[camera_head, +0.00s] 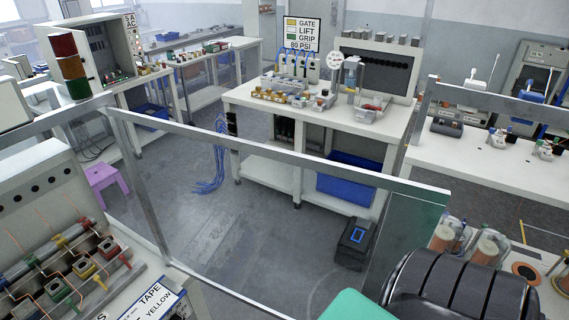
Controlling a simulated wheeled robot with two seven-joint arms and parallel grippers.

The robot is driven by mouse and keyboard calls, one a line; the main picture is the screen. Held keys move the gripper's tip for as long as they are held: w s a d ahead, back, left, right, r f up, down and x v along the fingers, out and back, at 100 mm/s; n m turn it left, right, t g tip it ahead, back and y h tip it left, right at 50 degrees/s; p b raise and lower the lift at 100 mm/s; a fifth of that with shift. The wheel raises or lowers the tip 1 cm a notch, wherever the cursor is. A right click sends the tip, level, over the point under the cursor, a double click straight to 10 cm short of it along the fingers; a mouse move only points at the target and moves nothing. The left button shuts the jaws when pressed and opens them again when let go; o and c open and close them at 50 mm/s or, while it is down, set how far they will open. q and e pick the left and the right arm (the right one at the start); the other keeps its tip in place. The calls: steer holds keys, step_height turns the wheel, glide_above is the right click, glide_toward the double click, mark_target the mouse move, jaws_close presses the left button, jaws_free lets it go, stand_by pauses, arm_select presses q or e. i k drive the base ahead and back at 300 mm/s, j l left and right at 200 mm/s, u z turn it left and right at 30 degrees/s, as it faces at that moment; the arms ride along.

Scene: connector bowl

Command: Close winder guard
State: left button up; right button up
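A clear panel in a grey metal frame stands across the middle of the head view. It may be the winder guard, but I cannot tell for sure. Its top rail (280,152) runs from upper left to lower right. An upright post (140,190) stands at its left end. A greenish clear pane (408,235) shows at its right end. I cannot tell whether the panel is open or shut. Neither of my grippers is in view.
A white bench (240,95) with small parts stands behind the panel. A black box (355,243) and a purple stool (106,184) are on the floor. A rack of coloured clamps (70,275) is at lower left. A dark ribbed object (455,275) fills the lower right.

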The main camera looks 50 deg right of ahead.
mark_target(414, 211)
steer(key=k+l+u, duration=0.3)
steer(key=k+l, duration=0.2)
steer(key=l, duration=0.15)
steer(key=k+l+u, duration=0.3)
steer(key=k+l, duration=0.25)
steer(key=l+u, duration=0.3)
steer(key=l, duration=1.45)
